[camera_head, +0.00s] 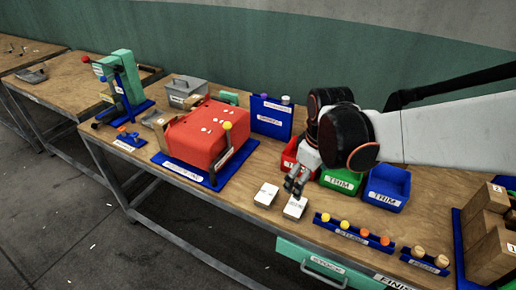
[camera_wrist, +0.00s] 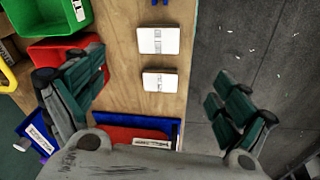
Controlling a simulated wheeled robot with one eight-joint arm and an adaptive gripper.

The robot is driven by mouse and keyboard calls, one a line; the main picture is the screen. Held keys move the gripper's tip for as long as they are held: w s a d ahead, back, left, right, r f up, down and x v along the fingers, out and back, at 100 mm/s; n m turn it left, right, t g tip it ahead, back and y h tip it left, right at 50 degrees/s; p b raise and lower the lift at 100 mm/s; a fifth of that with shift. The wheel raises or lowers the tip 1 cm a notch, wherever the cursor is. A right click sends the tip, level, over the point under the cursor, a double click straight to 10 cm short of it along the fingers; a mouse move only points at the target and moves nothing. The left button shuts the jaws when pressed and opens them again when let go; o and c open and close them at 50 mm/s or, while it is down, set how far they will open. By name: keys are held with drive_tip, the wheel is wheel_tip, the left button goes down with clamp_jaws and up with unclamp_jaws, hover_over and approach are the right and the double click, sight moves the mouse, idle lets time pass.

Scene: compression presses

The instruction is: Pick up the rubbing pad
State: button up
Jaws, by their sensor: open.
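Two small white blocks with labels lie flat and apart on the wooden bench: a left one (camera_head: 266,195) and a right one (camera_head: 295,207). The labels are too small to read, so I cannot tell which is the rubbing pad. In the wrist view the left block (camera_wrist: 160,81) is the lower one, with a reddish edge, and the right block (camera_wrist: 159,40) is above it. My gripper (camera_head: 293,187) is open and empty above the bench by the blocks. In the wrist view its fingers (camera_wrist: 157,82) stand wide on either side of the lower block, not visibly touching it.
A red press (camera_head: 197,135) on a blue base stands left of the blocks. Red, green (camera_head: 341,178) and blue (camera_head: 387,187) bins stand behind and right. A blue rack (camera_head: 354,236) with several knobs lies at the front right. The bench edge is close in front.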

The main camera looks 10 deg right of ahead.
sight(296, 205)
drive_tip(key=w+f+n, duration=0.1)
drive_tip(key=f, duration=0.4)
drive_tip(key=w+f+n+g+b, duration=0.1)
drive_tip(key=f, duration=0.5)
drive_tip(key=w+f+n+g, duration=0.1)
drive_tip(key=f, duration=0.4)
drive_tip(key=shift+w+a+f+b, duration=0.15)
drive_tip(key=shift+w+f+b, duration=0.15)
drive_tip(key=shift+w+f, duration=0.1)
drive_tip(key=shift+r, duration=0.1)
drive_tip(key=shift+c, duration=0.5)
drive_tip(key=c, duration=1)
